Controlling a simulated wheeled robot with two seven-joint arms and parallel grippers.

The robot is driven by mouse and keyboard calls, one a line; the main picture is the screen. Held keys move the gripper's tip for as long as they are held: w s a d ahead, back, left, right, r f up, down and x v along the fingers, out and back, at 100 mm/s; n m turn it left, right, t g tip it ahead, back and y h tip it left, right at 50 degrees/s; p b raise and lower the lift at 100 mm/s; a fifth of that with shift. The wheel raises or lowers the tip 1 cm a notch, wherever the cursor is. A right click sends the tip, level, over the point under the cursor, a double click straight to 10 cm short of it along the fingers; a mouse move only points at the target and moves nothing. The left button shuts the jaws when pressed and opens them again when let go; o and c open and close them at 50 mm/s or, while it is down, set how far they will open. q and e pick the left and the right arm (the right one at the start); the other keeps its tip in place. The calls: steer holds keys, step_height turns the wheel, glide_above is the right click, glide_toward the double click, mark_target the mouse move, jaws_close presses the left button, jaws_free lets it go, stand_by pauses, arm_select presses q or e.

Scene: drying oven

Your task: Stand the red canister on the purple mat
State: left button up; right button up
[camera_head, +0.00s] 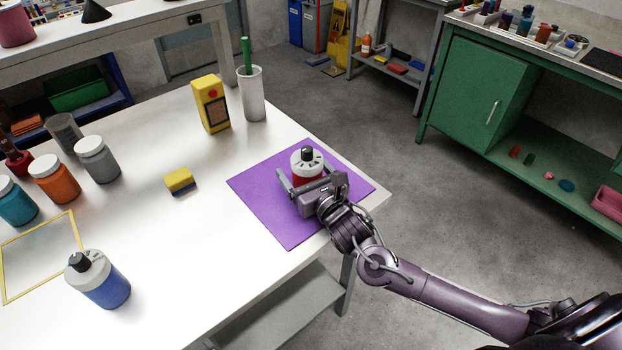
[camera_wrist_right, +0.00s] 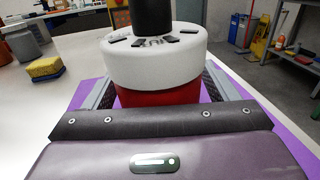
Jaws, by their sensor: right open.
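The red canister (camera_head: 305,166) has a white top and a black cap. It stands upright on the purple mat (camera_head: 275,219), at the right end of the white table. My right gripper (camera_head: 299,180) is around the canister, with one finger on each side, and its jaws are open. In the right wrist view the canister (camera_wrist_right: 155,62) fills the space between the fingers, with its lower part hidden behind my gripper. The mat (camera_wrist_right: 90,93) shows on both sides of it there. My left gripper is not in view.
A yellow device (camera_head: 211,105) and a grey cup with a green stick (camera_head: 252,95) stand behind the mat. A sponge (camera_head: 180,181) lies to its left. A blue bottle (camera_head: 104,284) and several jars (camera_head: 97,160) stand farther left. The table around the sponge is clear.

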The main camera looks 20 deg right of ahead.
steer(key=s, duration=0.3)
steer(key=s+d, duration=0.1)
steer(key=s, duration=0.6)
steer(key=shift+s+d+f, duration=0.1)
steer(key=shift+s+d, duration=0.25)
steer(key=shift+d, duration=0.05)
steer(key=shift+s+d, duration=0.1)
steer(key=shift+s, duration=0.5)
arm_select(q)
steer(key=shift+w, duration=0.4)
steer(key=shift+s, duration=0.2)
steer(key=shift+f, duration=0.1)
